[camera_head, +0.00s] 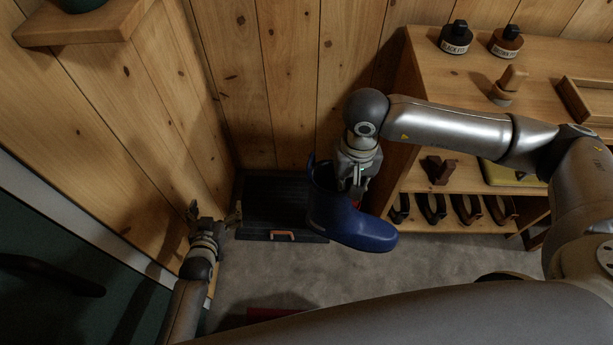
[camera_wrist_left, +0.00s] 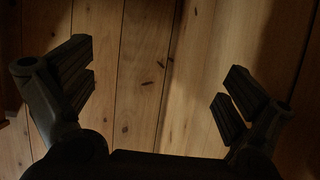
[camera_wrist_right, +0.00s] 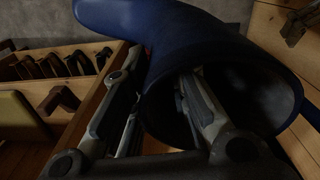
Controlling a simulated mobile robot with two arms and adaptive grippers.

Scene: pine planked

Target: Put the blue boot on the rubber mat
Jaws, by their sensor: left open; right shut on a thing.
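The blue boot (camera_head: 345,222) hangs from my right gripper (camera_head: 355,180), its toe toward the lower right. In the right wrist view my gripper (camera_wrist_right: 160,95) is shut on the wall of the boot's shaft (camera_wrist_right: 215,40), one finger inside the opening and one outside. The dark rubber mat (camera_head: 270,195) lies on the floor against the plank wall. The boot overlaps the mat's right side in the head view; its height above it is hard to tell. My left gripper (camera_head: 215,218) is open and empty left of the mat; its fingers also show in the left wrist view (camera_wrist_left: 155,90), facing bare planks.
A small orange-handled thing (camera_head: 282,235) is at the mat's front edge. A green door (camera_head: 45,270) is at left. Grey floor (camera_head: 270,270) is open in front.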

